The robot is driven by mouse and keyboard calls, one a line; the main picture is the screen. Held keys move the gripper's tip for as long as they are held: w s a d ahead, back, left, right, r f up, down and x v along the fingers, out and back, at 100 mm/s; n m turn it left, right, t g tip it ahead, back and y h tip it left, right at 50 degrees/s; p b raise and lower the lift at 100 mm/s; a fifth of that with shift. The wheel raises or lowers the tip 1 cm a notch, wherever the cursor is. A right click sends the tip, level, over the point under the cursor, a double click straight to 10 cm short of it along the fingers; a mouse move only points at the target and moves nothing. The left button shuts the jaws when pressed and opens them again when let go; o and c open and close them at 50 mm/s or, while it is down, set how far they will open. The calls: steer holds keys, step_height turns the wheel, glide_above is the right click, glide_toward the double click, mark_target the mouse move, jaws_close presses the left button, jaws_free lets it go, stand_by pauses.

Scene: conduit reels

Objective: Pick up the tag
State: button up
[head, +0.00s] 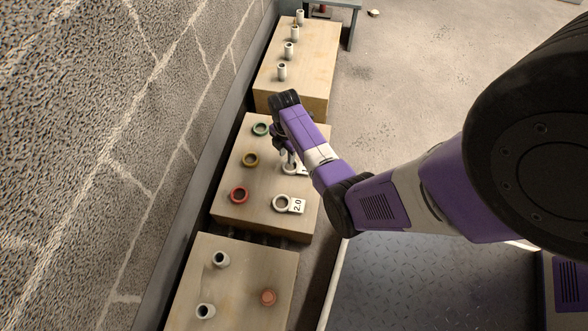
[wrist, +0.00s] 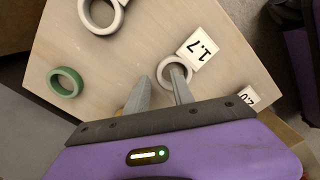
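A white ring (wrist: 163,77) with a square white tag reading 1.7 (wrist: 199,49) lies flat on the middle wooden block (head: 233,211). In the head view, my arm partly covers this ring (head: 287,171). My gripper (wrist: 160,76) is open, fingers down over it. In the wrist view, one fingertip overlaps the ring's hole and the other is to the left of the ring; contact cannot be told. A second white ring (head: 276,203) with a tag reading 2.0 (head: 297,206) lies nearer; its tag shows at the wrist view's right (wrist: 248,95).
Green (head: 261,129), yellow (head: 250,160) and red (head: 240,196) rings lie along the block's left side. Another white ring (wrist: 86,22) shows in the wrist view. The far block (head: 308,60) bears several upright white tubes. The near block (head: 240,300) holds two white tubes and an orange piece (head: 268,297).

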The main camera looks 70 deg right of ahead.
step_height(320, 180, down, 3)
steer(key=shift+b, duration=0.65)
steer(key=shift+r, duration=0.1)
jaws_close()
steer(key=shift+r, duration=0.1)
